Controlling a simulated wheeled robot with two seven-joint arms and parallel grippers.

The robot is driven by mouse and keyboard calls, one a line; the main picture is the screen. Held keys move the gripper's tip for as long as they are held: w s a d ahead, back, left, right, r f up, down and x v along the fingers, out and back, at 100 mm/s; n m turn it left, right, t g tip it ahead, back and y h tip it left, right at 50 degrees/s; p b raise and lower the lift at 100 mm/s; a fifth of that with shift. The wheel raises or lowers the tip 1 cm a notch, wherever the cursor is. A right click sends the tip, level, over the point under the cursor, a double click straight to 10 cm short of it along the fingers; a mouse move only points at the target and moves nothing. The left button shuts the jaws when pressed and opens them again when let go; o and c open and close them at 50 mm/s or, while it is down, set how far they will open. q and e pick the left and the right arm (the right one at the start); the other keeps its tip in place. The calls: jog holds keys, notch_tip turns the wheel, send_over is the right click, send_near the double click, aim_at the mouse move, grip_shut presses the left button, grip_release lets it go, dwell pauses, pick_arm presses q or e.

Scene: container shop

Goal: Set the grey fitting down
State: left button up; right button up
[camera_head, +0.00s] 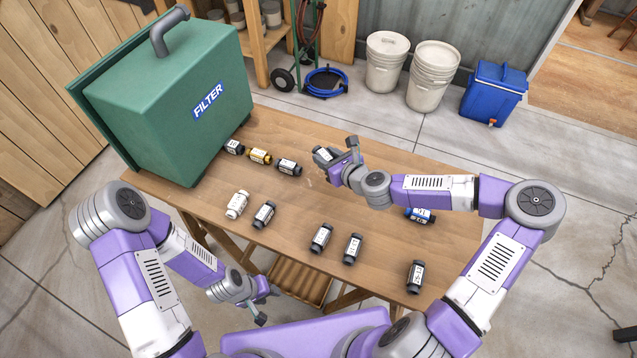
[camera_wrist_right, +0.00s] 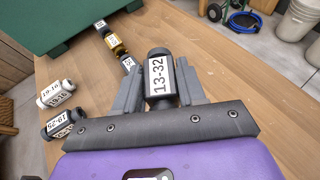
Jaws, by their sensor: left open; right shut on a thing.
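A grey fitting with a white "13-32" label (camera_wrist_right: 159,77) is between the fingers of my right gripper (camera_wrist_right: 158,92). In the head view the held fitting (camera_head: 323,154) and my right gripper (camera_head: 338,158) are over the back part of the table, at the right end of a row of fittings. I cannot tell whether the fitting touches the tabletop. My left gripper (camera_head: 268,304) is open and empty, low in front of the table's near edge.
The wooden table (camera_head: 380,205) carries a dark fitting (camera_head: 289,167), a yellow one (camera_head: 259,156), a white one (camera_head: 237,204), a blue one (camera_head: 420,216) and several other dark ones. A green filter box (camera_head: 165,110) stands at the table's left end. The middle is bare.

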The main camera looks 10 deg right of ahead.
aim_at(321, 182)
jog(key=shift+w+a+n+g+y+b, duration=0.25)
jog(key=shift+w+n+g+y+b, duration=0.15)
jog(key=shift+n+y, duration=0.2)
jog(key=shift+w+a+n+g+y+b, duration=0.25)
jog(key=shift+n+g+y, duration=0.15)
jog(key=shift+n+y, duration=0.15)
jog(key=shift+s+a+r+n+g+y+b, duration=0.1)
jog(key=shift+a+r+n+g+y+b, duration=0.1)
jog(key=shift+n+g+y+b, duration=0.25)
jog(key=shift+a+r+n+g+y+b, duration=0.15)
jog(key=shift+n+g+y, duration=0.1)
jog(key=shift+n+y, duration=0.3)
jog(key=shift+s+r+n+g+y, duration=0.25)
jog(key=shift+n+g+y, duration=0.1)
jog(key=shift+n+g, duration=0.3)
jog(key=shift+d+f+b, duration=0.1)
jog(key=shift+f+b, duration=0.05)
jog(key=shift+b, duration=0.2)
jog(key=shift+g, duration=0.25)
notch_tip(321, 182, down, 10)
jog(key=b, duration=0.3)
jog(key=shift+s+r+b, duration=0.1)
jog(key=shift+r+b, duration=0.1)
jog(key=shift+b, duration=0.1)
jog(key=shift+f, duration=0.15)
jog(key=o, duration=1.1)
jog(key=shift+c, duration=0.2)
